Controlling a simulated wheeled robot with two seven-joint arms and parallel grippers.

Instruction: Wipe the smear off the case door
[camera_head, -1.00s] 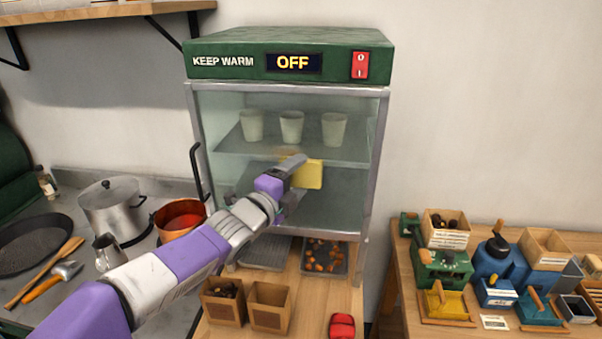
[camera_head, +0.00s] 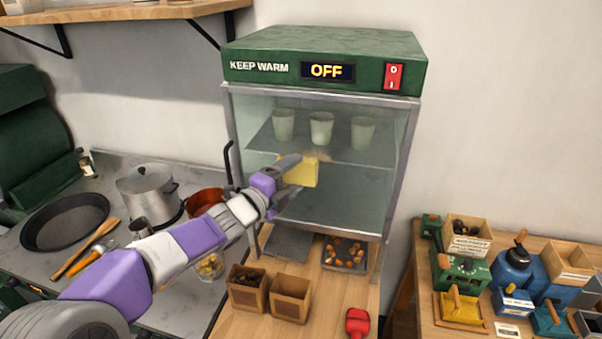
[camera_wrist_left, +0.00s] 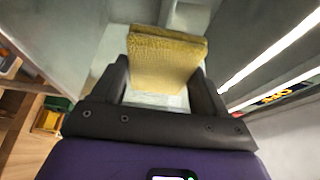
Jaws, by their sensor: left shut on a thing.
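The keep-warm case (camera_head: 232,150) has a green top, a display reading OFF and a glass door (camera_head: 345,205) with a grey frame. My left gripper (camera_head: 290,180) is in front of the glass, shut on a yellow sponge (camera_head: 304,171). In the left wrist view the sponge (camera_wrist_left: 165,62) sits between the two dark fingers, with the pale glass behind it. A faint brownish smear (camera_head: 318,156) shows at the sponge's upper right edge, partly hidden by it. I cannot tell whether the sponge touches the glass. My right gripper is not in view.
Several pale cups, one of them here (camera_head: 322,128), stand on the shelf inside the case. A black door handle (camera_head: 229,163) sticks out at the left. Below are a tray of chestnuts (camera_head: 329,262), two wooden boxes (camera_head: 291,314) and a red object (camera_head: 357,322).

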